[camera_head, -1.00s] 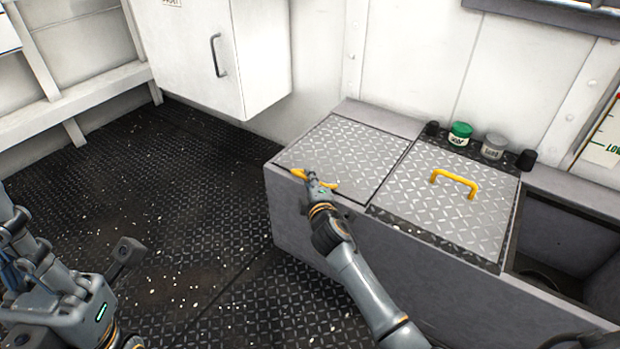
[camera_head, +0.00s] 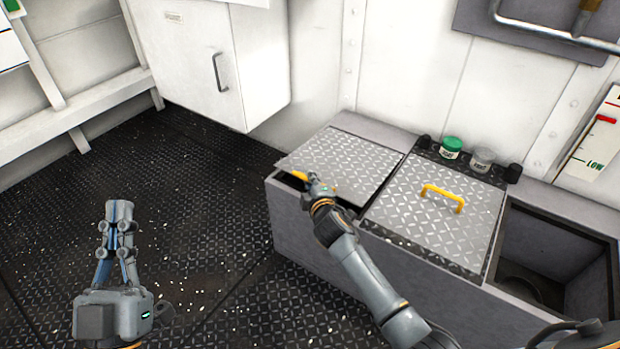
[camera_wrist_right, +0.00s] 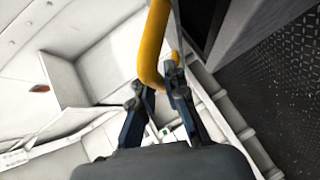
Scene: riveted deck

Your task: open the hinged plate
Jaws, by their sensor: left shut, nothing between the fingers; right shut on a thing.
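The hinged plate (camera_head: 340,158) is a silver tread plate at the left end of the grey bench box. Its front edge is tilted up a little, with a dark gap under it. Its yellow handle (camera_head: 298,175) is partly hidden by my right gripper (camera_head: 313,180), which is shut on it. In the right wrist view the yellow handle (camera_wrist_right: 154,45) runs down between the fingers of the right gripper (camera_wrist_right: 158,88). My left gripper (camera_head: 118,210) is shut and empty, over the dark floor at the left, well apart from the plate.
A second tread plate (camera_head: 430,210) with its own yellow handle (camera_head: 442,197) lies flat to the right. A green-lidded jar (camera_head: 451,147) and a grey-lidded jar (camera_head: 482,159) stand behind it. An open bin (camera_head: 550,245) is further right. A white cabinet (camera_head: 215,60) hangs at back left.

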